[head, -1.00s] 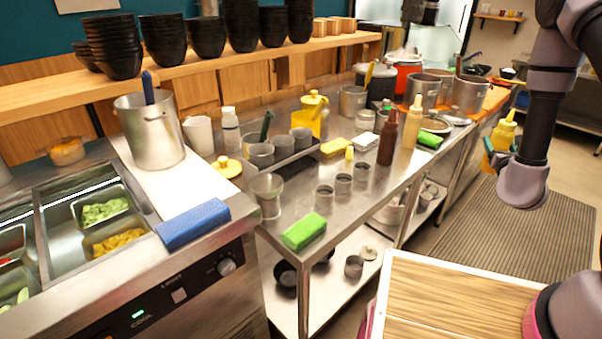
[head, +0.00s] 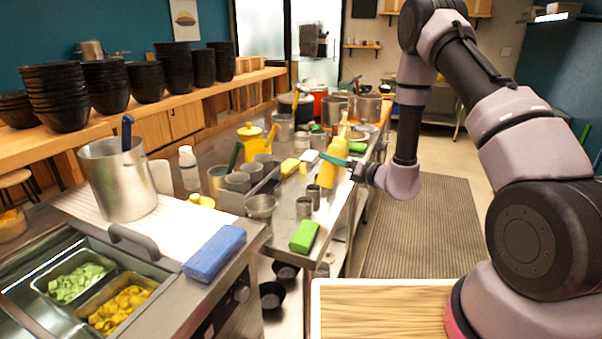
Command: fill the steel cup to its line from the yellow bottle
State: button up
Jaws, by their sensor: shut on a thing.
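My gripper (head: 337,160) is shut on the yellow bottle (head: 330,170), seen in the head view. The bottle is above the right part of the steel table, its nozzle pointing up and slightly tilted. Small steel cups stand near the table's right edge: a front one (head: 304,207) and another (head: 314,194) just behind it, close below the bottle. Any cup farther back is hidden by the bottle. I cannot tell which cup is the task's one, and no fill line or contents can be made out.
A yellow pitcher (head: 252,142) and pots crowd the back. A wooden board (head: 385,310) is in front.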

jog(key=s+a+m+g+y, duration=0.2)
jog(key=s+a+g, duration=0.35)
jog(key=s, duration=0.25)
jog(key=s+a+m+g+y, duration=0.2)
jog(key=s+a+g, duration=0.2)
jog(key=s+g, duration=0.25)
jog(key=w+r+m+t, duration=0.1)
jog(key=w+m, duration=0.5)
jog(key=m, duration=0.8)
jog(key=shift+d+r, duration=0.15)
jog(key=shift+r, duration=0.2)
grip_shut()
dwell(4.4)
